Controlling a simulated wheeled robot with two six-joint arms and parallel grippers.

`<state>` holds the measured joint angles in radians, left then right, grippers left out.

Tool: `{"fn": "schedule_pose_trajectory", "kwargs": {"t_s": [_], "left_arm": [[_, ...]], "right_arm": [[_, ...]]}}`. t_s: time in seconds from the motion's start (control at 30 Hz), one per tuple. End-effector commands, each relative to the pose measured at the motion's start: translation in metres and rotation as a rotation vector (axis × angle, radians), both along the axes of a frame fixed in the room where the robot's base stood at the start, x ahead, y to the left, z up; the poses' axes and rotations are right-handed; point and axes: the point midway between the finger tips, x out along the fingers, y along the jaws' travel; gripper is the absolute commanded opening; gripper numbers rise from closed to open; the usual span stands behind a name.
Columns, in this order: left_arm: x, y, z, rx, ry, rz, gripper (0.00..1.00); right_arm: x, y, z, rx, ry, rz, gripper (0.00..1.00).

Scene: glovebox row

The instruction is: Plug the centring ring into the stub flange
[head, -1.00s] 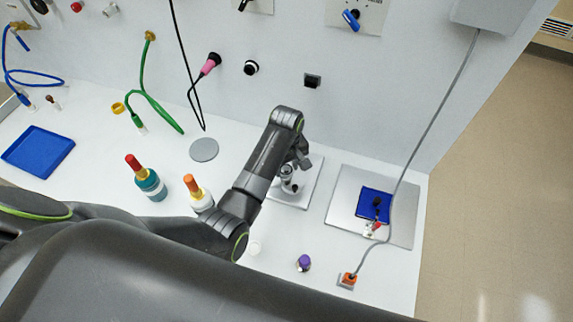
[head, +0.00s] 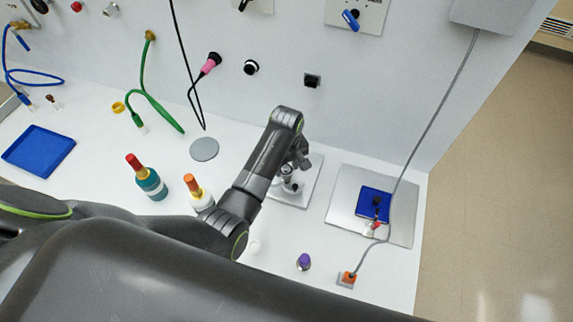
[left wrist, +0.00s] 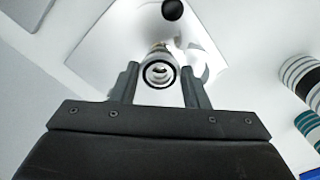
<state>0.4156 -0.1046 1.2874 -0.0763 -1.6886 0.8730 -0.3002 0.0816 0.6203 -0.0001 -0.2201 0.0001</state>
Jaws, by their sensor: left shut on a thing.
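My left gripper (left wrist: 160,78) is shut on the centring ring (left wrist: 159,73), a small silvery ring with a dark band, between its two fingers. In the head view my left gripper (head: 301,158) is over the rear of a pale square plate, largely hidden by its own arm. A silvery upright fitting (head: 287,183), seemingly the stub flange, stands on that plate (head: 309,190) just below the gripper. Whether the ring touches the flange cannot be told. My right gripper is not in view.
A metal plate with a blue pad (head: 374,203) and a grey cable lies to the right. Bottles (head: 151,184) with orange and red tops stand left of my arm. A purple-topped vial (head: 304,261) stands in front. The wall panel rises close behind.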

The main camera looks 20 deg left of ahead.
Motion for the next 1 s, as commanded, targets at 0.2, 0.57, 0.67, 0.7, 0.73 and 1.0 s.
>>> {"fn": "schedule_pose_trajectory", "kwargs": {"t_s": [0.2,0.57,0.67,0.7,0.73,1.0], "left_arm": [[0.000,0.000,-0.006,0.000,0.000,0.000,0.14],[0.000,0.000,-0.016,0.000,0.001,0.000,0.14],[0.000,0.000,-0.018,0.001,0.001,0.000,0.14],[0.000,0.000,-0.019,0.001,0.001,0.000,0.14],[0.000,0.000,-0.020,0.000,0.000,0.000,0.14],[0.000,0.000,-0.021,0.000,0.000,0.000,0.61]], "right_arm": [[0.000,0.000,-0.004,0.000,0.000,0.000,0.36],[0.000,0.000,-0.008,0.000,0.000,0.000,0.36],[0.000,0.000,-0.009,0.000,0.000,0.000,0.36],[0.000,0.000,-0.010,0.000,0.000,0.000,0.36],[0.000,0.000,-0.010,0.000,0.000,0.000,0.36],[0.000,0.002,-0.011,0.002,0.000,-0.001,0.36]]}}
